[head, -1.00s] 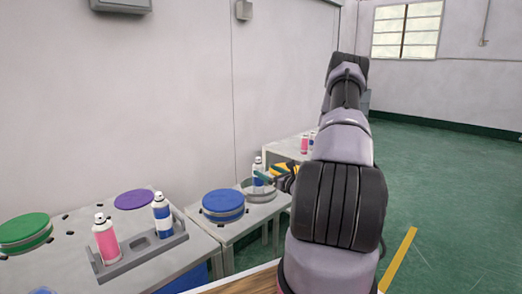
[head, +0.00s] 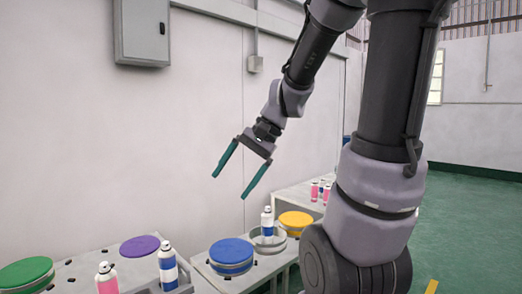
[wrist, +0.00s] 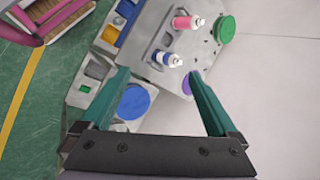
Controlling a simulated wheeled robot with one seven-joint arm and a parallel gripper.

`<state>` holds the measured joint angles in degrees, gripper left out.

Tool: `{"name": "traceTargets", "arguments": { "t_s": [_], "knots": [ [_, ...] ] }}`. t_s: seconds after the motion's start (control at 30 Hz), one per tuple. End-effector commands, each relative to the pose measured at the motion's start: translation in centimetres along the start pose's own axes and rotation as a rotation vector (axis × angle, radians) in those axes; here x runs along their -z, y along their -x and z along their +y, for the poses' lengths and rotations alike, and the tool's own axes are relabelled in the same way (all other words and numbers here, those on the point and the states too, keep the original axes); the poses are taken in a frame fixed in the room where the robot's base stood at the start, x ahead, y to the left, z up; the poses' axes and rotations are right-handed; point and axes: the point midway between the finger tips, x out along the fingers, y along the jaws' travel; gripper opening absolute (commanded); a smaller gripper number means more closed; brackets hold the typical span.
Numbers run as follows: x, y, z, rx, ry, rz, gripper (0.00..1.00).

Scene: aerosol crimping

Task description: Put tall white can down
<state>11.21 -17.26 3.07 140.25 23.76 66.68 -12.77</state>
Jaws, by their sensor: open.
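A tall white can with a blue band (head: 267,224) stands upright at a grey round holder (head: 280,238), between the blue and yellow discs. It does not show in the wrist view. My gripper (head: 230,186) is open and empty, raised above and left of this can, its teal fingers apart and pointing down. A similar white and blue can (head: 168,268) stands in a grey rack, beside a pink can (head: 106,281). In the wrist view that second can (wrist: 167,59) and the pink can (wrist: 187,22) show beyond the open fingers (wrist: 158,73).
A blue disc (head: 231,251), purple disc (head: 139,246), green disc (head: 26,273) and yellow disc (head: 296,219) sit on the work tables. Pink cans (head: 315,190) stand on a table farther back. A grey box (head: 142,30) hangs on the wall. The air around my gripper is clear.

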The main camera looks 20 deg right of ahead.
Motion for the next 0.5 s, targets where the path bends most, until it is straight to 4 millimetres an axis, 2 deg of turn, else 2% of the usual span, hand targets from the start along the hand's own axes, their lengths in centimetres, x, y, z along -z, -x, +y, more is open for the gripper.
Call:
{"name": "traceTargets", "arguments": {
  "t_s": [0.1, 0.3, 0.5],
  "knots": [
    [-1.4, 3.2, 0.8, -0.068, 0.175, 0.178, 0.95],
    [-2.2, 7.7, 1.6, -0.116, 0.368, 0.419, 0.95],
    [-2.5, 9.5, 1.8, -0.125, 0.433, 0.512, 0.95]
  ]
}}
